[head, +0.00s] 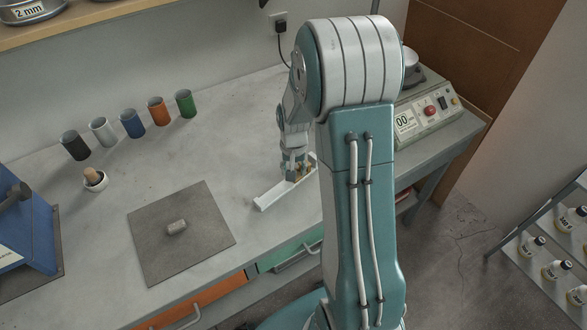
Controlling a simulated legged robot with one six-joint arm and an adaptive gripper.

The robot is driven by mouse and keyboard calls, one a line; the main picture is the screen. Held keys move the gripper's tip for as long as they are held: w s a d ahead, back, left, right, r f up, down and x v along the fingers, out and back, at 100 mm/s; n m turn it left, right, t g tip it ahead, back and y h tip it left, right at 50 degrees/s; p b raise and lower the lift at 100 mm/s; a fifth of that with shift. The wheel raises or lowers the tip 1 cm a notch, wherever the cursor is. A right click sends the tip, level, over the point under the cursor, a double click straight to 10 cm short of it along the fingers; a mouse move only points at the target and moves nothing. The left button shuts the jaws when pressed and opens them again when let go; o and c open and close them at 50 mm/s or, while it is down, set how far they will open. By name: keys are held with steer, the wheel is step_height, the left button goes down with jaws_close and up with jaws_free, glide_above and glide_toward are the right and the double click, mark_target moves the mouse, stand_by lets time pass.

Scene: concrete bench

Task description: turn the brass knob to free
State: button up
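My gripper (293,167) points down over the far right end of a white, narrow, trough-like piece (273,194) on the bench. A small brass-coloured part (304,171), perhaps the brass knob, shows at the fingertips. My gripper partly hides it, and my arm hides what lies just to the right. I cannot tell whether the fingers are closed on the brass part or only beside it. No "free" marking is readable.
A grey square plate (153,231) with a small metal cylinder lies on the concrete bench (235,115). A blue device (22,235) is at the left edge. A device with a display (428,117) stands at right.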

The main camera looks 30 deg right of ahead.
step_height(320, 180, up, 12)
stand_by(0.7)
stand_by(0.4)
